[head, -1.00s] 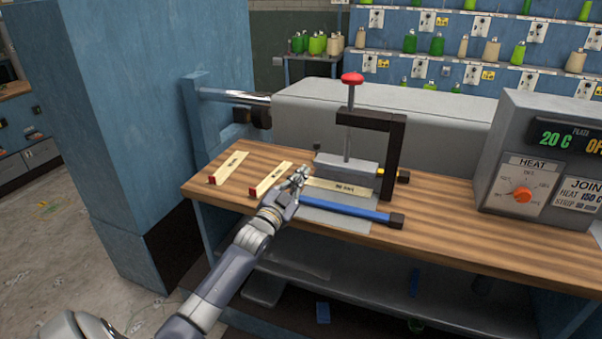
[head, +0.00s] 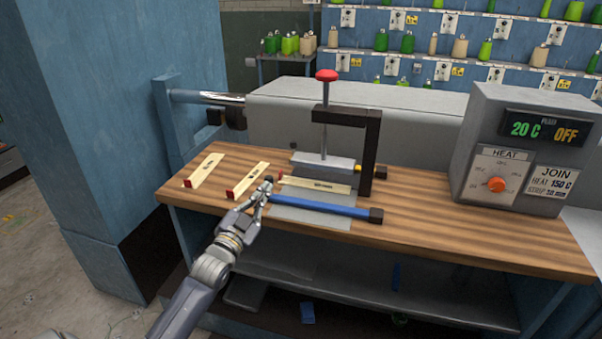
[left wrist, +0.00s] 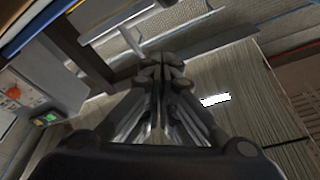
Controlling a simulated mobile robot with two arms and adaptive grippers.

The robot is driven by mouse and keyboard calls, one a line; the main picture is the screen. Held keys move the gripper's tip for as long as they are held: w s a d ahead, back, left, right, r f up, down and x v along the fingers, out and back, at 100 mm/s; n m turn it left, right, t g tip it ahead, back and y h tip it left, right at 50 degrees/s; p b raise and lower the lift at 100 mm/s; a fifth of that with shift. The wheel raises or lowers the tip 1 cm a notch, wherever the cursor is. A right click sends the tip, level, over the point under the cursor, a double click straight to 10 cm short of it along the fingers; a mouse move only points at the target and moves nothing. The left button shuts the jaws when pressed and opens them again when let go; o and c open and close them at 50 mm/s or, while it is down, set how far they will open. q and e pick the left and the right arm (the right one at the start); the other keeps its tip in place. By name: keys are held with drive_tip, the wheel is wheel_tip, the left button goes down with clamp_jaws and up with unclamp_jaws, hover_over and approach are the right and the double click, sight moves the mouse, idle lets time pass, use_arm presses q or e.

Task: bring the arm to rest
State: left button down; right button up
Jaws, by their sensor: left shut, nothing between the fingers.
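My left gripper (head: 266,186) is over the front of the wooden bench, beside the left end of the blue bar (head: 320,206). Its fingers are together with nothing between them; they also show together in the left wrist view (left wrist: 160,68). The left arm reaches in from the bottom of the head view. Just beyond the fingertips, a cream strip with a red end (head: 315,184) lies at the press plate (head: 322,162). I cannot tell whether the fingers touch anything. My right gripper is not in view.
Two more cream strips with red ends, one far left (head: 203,170) and one nearer (head: 247,181), lie on the bench (head: 440,225). A dark press frame with a red knob (head: 327,75) stands behind. A heat control box (head: 530,150) reads 20 C and OFF.

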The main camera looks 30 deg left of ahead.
use_arm(q)
drive_tip(key=s+d+f+n+g, duration=0.1)
drive_tip(key=s+d+f+g, duration=0.15)
drive_tip(key=f, duration=0.85)
drive_tip(key=s+d+f+g+h, duration=0.1)
drive_tip(key=s+f+g, duration=0.15)
drive_tip(key=f, duration=0.85)
drive_tip(key=s+d+f+n+g, duration=0.1)
drive_tip(key=s+f+g, duration=0.15)
drive_tip(key=f, duration=0.95)
drive_tip(key=s+d+f+g+h, duration=0.1)
drive_tip(key=s+d+f+g, duration=0.25)
drive_tip(key=s+f, duration=0.45)
drive_tip(key=s+d+f+g, duration=0.2)
drive_tip(key=s+d+f, duration=0.2)
drive_tip(key=s+f, duration=0.45)
drive_tip(key=s+d+f+g, duration=0.2)
drive_tip(key=s+d+f, duration=0.1)
drive_tip(key=s, duration=0.5)
drive_tip(key=s+d+f+g, duration=0.2)
drive_tip(key=s+f, duration=0.4)
drive_tip(key=s, duration=0.3)
drive_tip(key=s+d+f+g+h, duration=0.1)
drive_tip(key=s+d+f, duration=0.3)
drive_tip(key=s, duration=0.4)
drive_tip(key=shift+s+d+f+g, duration=0.25)
drive_tip(key=shift+d+g, duration=0.2)
drive_tip(key=shift+g, duration=0.15)
drive_tip(key=shift+r, duration=0.25)
